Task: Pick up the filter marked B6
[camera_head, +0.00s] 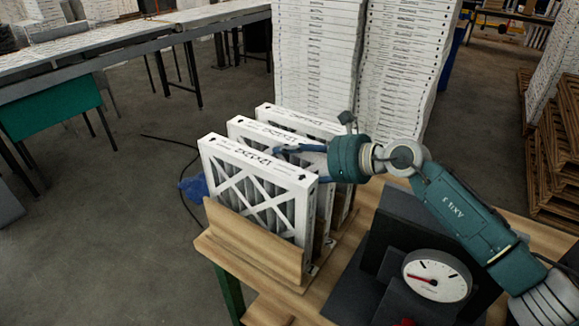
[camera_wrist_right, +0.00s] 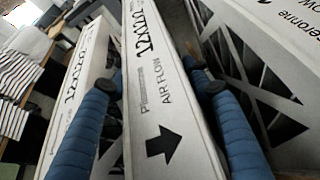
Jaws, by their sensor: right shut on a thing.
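Three white-framed boxed filters stand upright side by side in a wooden rack (camera_head: 255,240) in the head view. They are the front filter (camera_head: 258,188) with its pleated, cross-braced face showing, the middle filter (camera_head: 246,128) and the back filter (camera_head: 285,120). My right gripper (camera_head: 285,150) reaches in from the right and is shut on the middle filter's top edge. In the right wrist view, blue fingers lie on both sides of that filter (camera_wrist_right: 165,105), with "AIR FLOW" and an arrow on it. I cannot read a B6 mark on any filter. My left gripper is not in view.
The rack stands on a wooden table (camera_head: 340,260). A dial scale (camera_head: 437,281) with dark panels is at the right, close under my right arm. Tall stacks of white boxes (camera_head: 318,55) rise behind. Floor is open at the left.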

